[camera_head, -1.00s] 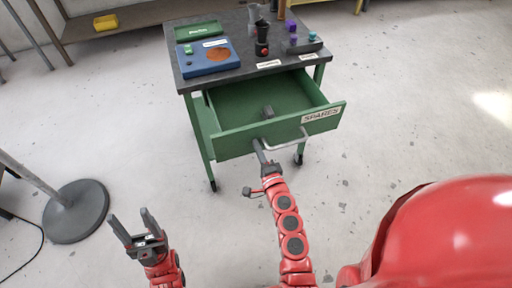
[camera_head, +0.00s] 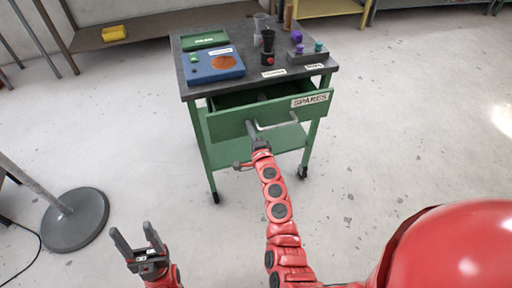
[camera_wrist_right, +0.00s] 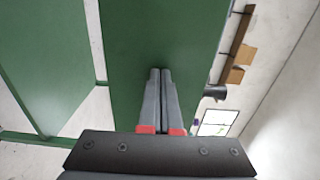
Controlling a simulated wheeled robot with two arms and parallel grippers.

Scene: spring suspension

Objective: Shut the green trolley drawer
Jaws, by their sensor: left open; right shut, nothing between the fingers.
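The green trolley (camera_head: 204,150) stands ahead of me with a dark top. Its drawer (camera_head: 225,124), labelled SPARES, is partly open, with a narrow dark gap showing behind its front panel. The drawer has a pale bar handle (camera_head: 283,124). My right gripper (camera_head: 250,126) is at the drawer front, left of the middle, beside the handle's left end. In the right wrist view its shut fingers (camera_wrist_right: 161,88) point at a green panel and hold nothing; whether they touch it is hard to tell. My left gripper (camera_head: 137,243) is open and empty, low at the left, away from the trolley.
On the trolley top are a blue tray (camera_head: 200,70), a green box (camera_head: 205,40), a black cup (camera_head: 268,42) and small purple pieces (camera_head: 296,37). A round grey stand base (camera_head: 76,220) is on the floor at left. The floor at right is clear.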

